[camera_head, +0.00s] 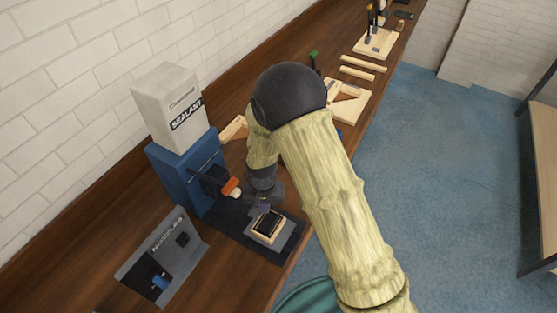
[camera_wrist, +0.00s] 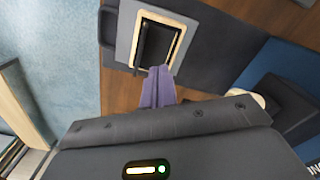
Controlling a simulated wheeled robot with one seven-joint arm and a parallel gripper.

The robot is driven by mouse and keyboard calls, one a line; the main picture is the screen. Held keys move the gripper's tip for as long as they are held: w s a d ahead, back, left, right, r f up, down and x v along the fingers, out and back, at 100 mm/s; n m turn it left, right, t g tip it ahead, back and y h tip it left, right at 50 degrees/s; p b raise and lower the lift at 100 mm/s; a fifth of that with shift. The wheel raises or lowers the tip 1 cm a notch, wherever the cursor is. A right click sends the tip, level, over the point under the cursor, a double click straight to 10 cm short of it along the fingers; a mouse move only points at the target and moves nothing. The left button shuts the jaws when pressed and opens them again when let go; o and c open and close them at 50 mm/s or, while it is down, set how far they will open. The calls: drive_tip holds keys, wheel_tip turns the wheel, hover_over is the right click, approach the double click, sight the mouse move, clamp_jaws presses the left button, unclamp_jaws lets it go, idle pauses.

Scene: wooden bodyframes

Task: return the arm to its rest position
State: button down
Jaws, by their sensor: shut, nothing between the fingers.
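My arm reaches across the right-middle of the head view, bent at a dark elbow, with its end low over the bench. My gripper (camera_head: 264,203) is beside the sealant machine (camera_head: 184,170), close to a small wooden frame with a dark inset (camera_head: 267,226) on the machine's base plate. In the wrist view the purple fingers of my gripper (camera_wrist: 159,72) are together and empty. Their tips lie just at the near edge of the wooden frame (camera_wrist: 174,48); whether they touch it I cannot tell.
A nozzle holder (camera_head: 163,258) stands on the wooden bench (camera_head: 85,250) at front left. Wooden pieces and tools (camera_head: 375,43) lie farther along the bench. A white brick wall (camera_head: 65,85) runs behind. The blue floor (camera_head: 440,170) at right is clear.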

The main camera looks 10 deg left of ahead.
drive_tip(key=d+r+t+b, duration=0.1)
drive_tip(key=d+r+b, duration=0.1)
drive_tip(key=d+r, duration=0.4)
drive_tip(key=d+r+b, duration=0.2)
drive_tip(key=d+r, duration=0.1)
drive_tip(key=d, duration=0.6)
drive_tip(key=s+d+r+m+t+b, duration=0.1)
drive_tip(key=s+d+r+b, duration=0.2)
drive_tip(key=s+d, duration=0.4)
drive_tip(key=d+r, duration=0.1)
drive_tip(key=d, duration=0.2)
drive_tip(key=shift+d+t, duration=0.3)
drive_tip(key=shift+d, duration=0.05)
drive_tip(key=shift+s, duration=0.1)
idle(0.4)
